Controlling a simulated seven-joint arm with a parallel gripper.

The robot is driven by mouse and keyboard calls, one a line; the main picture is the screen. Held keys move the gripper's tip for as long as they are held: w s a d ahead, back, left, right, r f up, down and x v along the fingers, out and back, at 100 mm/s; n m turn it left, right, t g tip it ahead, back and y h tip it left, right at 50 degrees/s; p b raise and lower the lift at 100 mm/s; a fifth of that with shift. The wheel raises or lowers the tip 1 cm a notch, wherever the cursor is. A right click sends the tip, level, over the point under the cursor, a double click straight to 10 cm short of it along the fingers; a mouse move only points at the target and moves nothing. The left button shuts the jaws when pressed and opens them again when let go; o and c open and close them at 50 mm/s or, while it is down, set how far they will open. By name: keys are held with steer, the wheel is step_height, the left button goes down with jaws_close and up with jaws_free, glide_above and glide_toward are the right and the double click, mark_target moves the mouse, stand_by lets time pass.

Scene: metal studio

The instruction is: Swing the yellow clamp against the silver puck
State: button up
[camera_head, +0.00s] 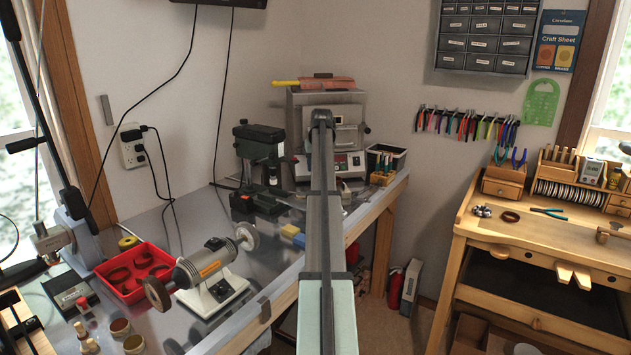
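I cannot pick out a yellow clamp or a silver puck with certainty. A yellow handle (286,83) joined to a reddish-orange piece lies on top of the grey kiln (297,112) at the back; I cannot tell whether it is a clamp. Small silvery pieces (482,211) lie on the right wooden bench (530,230). My arm rises through the middle of the view and hides part of the kiln and bench edge. My gripper does not show.
On the left bench stand a polishing motor (205,265), a red tray (135,270), a dark green drill press (258,155) and a black bin (386,158). Pliers hang on the wall rack (465,122). A red extinguisher (395,288) stands on the floor between the benches.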

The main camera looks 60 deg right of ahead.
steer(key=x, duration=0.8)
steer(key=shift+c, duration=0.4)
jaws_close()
